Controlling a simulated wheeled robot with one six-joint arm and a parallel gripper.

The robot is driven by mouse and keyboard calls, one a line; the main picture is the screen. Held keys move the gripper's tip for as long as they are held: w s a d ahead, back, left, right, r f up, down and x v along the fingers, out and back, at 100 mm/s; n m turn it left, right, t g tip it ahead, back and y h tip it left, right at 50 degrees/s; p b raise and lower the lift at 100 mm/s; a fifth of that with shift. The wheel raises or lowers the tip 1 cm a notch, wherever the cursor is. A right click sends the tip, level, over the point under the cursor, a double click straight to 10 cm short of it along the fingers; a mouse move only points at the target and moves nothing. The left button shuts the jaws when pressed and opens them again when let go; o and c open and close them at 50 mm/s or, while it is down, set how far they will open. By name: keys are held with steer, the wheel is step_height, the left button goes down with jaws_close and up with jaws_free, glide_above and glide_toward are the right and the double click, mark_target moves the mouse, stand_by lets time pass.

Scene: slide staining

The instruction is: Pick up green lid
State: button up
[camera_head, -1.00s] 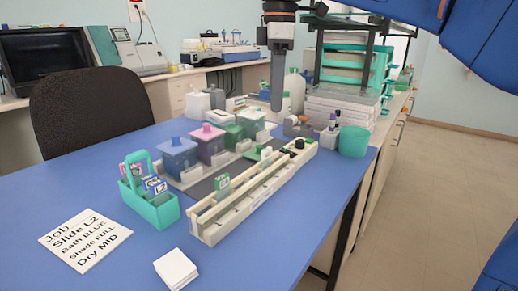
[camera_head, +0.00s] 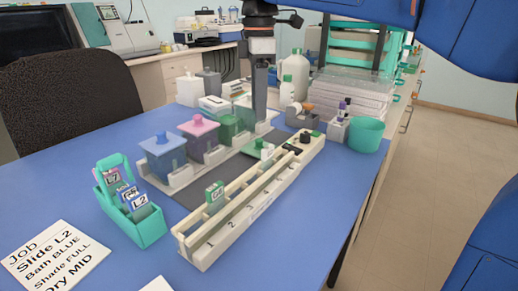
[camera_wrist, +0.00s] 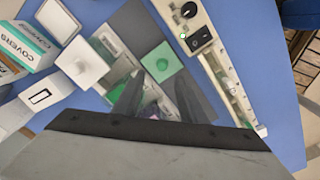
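The green lid (camera_head: 261,149), a flat square with a small knob, lies on the dark mat (camera_head: 191,196) beside the row of jars. In the wrist view the green lid (camera_wrist: 162,62) lies flat, beyond my fingertips. My gripper (camera_head: 259,118) points down behind the lid in the head view, by the white-lidded jar. In the wrist view my gripper (camera_wrist: 144,92) shows two dark fingers spread apart with nothing between them. The green jar (camera_head: 231,127) stands in the row with no knob visible on top.
The blue jar (camera_head: 166,158) and pink jar (camera_head: 199,135) stand left of the green jar. A long cream slide rack (camera_head: 240,205) with a switch and knob end borders the mat. A teal slide holder (camera_head: 147,226) and teal cup (camera_head: 366,135) stand on the blue table.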

mark_target(259, 140)
steer(key=shift+s+f, duration=0.15)
steer(key=shift+f, duration=1.9)
steer(key=shift+s+f, duration=0.1)
steer(key=shift+f, duration=1.95)
jaws_close()
